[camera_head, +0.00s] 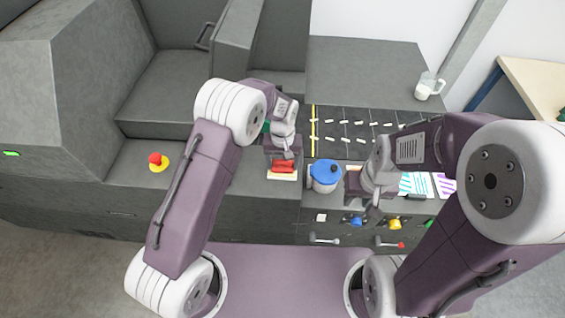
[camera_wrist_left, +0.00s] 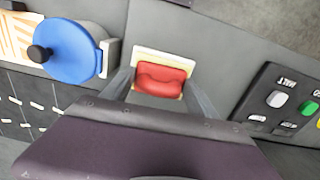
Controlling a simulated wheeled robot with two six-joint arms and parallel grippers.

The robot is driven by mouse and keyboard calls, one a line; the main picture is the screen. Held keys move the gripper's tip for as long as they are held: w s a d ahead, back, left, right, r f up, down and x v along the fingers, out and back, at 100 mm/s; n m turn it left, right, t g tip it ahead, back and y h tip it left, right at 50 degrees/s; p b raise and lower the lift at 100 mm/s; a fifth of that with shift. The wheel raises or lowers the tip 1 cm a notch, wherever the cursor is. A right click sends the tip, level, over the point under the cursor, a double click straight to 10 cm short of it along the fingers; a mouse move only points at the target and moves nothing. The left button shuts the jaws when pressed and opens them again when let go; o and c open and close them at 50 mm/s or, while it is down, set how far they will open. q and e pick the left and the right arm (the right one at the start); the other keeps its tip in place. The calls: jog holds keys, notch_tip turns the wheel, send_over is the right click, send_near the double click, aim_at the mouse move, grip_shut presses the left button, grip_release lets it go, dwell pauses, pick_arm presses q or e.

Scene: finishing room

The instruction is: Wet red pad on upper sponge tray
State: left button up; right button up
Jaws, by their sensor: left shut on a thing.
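The red pad (camera_head: 283,167) is at the middle of the head view, with a pale cream tray (camera_head: 282,177) directly under or behind it. In the left wrist view the red pad (camera_wrist_left: 160,79) sits between the two fingers of my left gripper (camera_wrist_left: 160,84), which is shut on it. The pale tray (camera_wrist_left: 148,54) shows around the pad's edge there; whether pad and tray touch is unclear. My left gripper in the head view (camera_head: 284,156) hides part of the pad. My right gripper (camera_head: 372,192) is to the right, near the console front; its fingers are too small to judge.
A blue-lidded pot (camera_head: 325,174) stands right of the pad. A red emergency button (camera_head: 155,160) is at left. A dark marked board (camera_head: 352,130) lies behind. A glass jug (camera_head: 428,86) stands at back right. Coloured knobs and handles line the front.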

aim_at(282, 161)
pick_arm(q)
jog(key=shift+r+p, duration=2.75)
jog(key=shift+r, duration=0.75)
jog(key=shift+f, duration=0.1)
